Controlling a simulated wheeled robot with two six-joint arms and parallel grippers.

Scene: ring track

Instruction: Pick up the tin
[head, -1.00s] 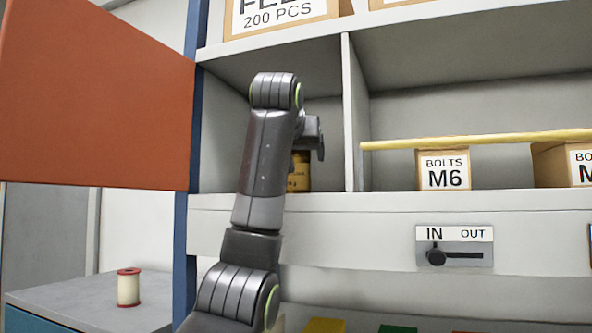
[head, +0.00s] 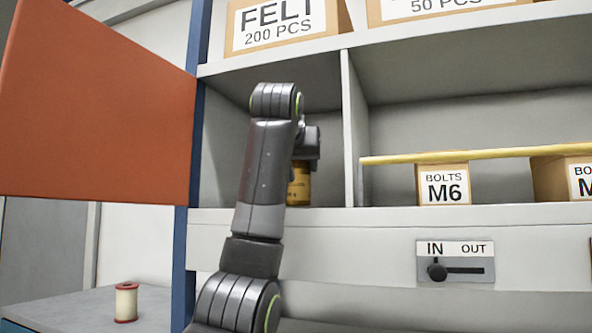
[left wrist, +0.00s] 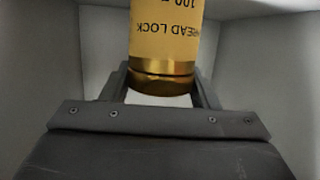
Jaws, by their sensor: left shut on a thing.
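The tin (head: 299,184) is a yellow-gold can in the left compartment of the shelf, mostly hidden behind my left arm in the head view. In the left wrist view the tin (left wrist: 166,42) appears with a "THREAD LOCK" label, upside down in the picture, and a shiny gold rim. My left gripper (left wrist: 162,85) is shut on the tin, its fingers on either side of the rim. In the head view the left gripper (head: 308,150) is at the tin's upper end. I cannot tell whether the tin's base touches the shelf floor. My right gripper is not in view.
An orange door (head: 95,110) stands open at the left. A divider (head: 349,130) bounds the compartment on the right. Beyond it a yellow bar (head: 480,154) crosses in front of an M6 bolts box (head: 443,186). A spool (head: 126,302) stands on the lower left surface.

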